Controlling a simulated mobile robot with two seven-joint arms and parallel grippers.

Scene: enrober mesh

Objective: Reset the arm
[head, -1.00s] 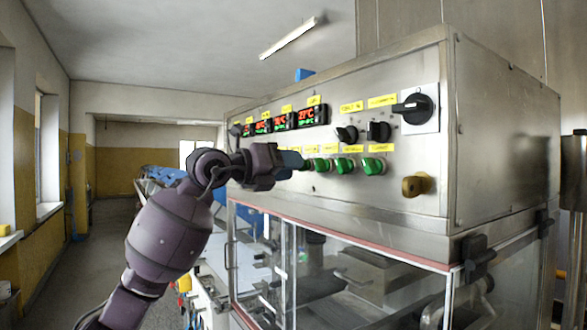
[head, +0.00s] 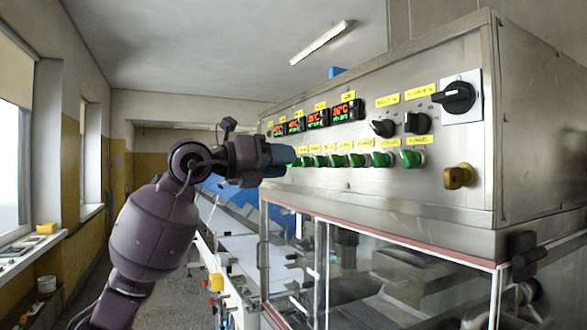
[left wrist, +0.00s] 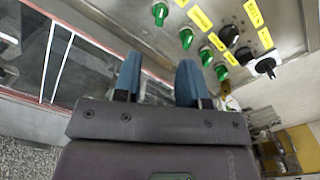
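My left arm comes in from the left in the head view, and its gripper (head: 284,156) is in front of the machine's control panel (head: 345,178). In the left wrist view its two blue fingers (left wrist: 157,82) stand apart with nothing between them. The fingers point toward the panel and glass front and appear clear of the green knobs (left wrist: 206,57). In the head view the row of green knobs (head: 382,160) shows to the right of the gripper. My right gripper is not in view.
A large black rotary switch (head: 458,97) and a yellow-brown knob (head: 459,176) are on the panel's right. Glass doors (head: 385,275) are below. A conveyor (head: 240,250) runs behind the arm. Open floor (head: 170,270) and windows (head: 12,150) lie to the left.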

